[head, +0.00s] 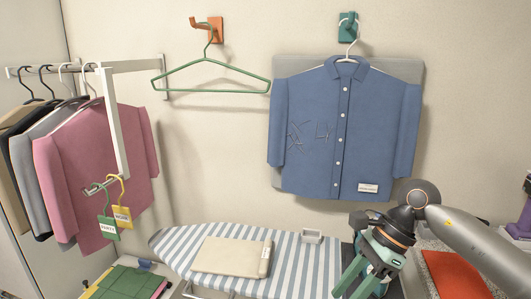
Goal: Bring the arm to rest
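My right arm (478,247) comes in from the right edge of the head view. My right gripper (352,289) points down over the right end of the striped ironing board. Its two green fingers stand apart, and I see nothing held between them. The fingertips are close to the bottom edge of the picture. My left arm and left gripper are not in view.
A blue shirt (312,125) hangs on the wall behind my gripper. An empty green hanger (210,90) hangs left of it. The ironing board (190,240) holds a folded beige cloth (225,256). A rack (118,120) with clothes, including a pink shirt (85,165), stands left. A red-orange sheet (455,275) lies right.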

